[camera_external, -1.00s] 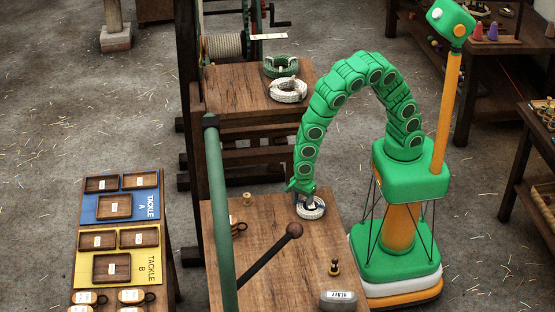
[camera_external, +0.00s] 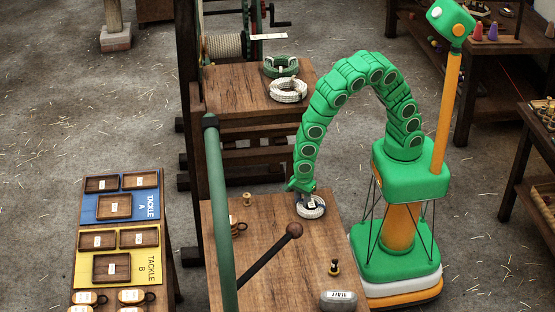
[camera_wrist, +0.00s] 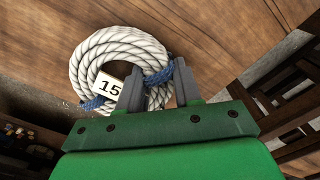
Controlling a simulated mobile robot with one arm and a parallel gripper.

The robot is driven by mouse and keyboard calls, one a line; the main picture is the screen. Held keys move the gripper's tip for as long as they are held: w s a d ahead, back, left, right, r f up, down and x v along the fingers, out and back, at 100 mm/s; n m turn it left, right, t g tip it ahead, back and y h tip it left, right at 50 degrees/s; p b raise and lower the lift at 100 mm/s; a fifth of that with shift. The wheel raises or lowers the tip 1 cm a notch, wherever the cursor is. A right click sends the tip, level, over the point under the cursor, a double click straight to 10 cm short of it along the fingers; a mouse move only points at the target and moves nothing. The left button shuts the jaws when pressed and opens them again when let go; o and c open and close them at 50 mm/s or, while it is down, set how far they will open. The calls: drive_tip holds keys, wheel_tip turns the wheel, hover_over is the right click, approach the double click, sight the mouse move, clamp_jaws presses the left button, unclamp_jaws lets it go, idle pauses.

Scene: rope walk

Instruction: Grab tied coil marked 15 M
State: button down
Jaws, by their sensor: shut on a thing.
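The tied coil marked 15 (camera_wrist: 91,58) is a white rope ring with blue ties and a white tag (camera_wrist: 107,87) reading "15"; any letter after it is hidden. My gripper (camera_wrist: 158,84) is shut on the coil's near side at a blue tie, one grey finger inside the ring and one outside. In the external view the coil (camera_external: 311,212) is at the right part of the near wooden table (camera_external: 265,225), below my gripper (camera_external: 303,190). I cannot tell whether it touches the tabletop.
A green coil (camera_external: 281,66) and another white coil (camera_external: 289,91) lie on the farther table. A green post (camera_external: 222,215) and a dark ball-ended lever (camera_external: 294,230) stand left of my gripper. A grey labelled block (camera_external: 338,301) and small brass piece (camera_external: 335,267) sit nearer the front.

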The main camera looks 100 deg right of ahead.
drive_tip(key=shift+r, duration=4.8)
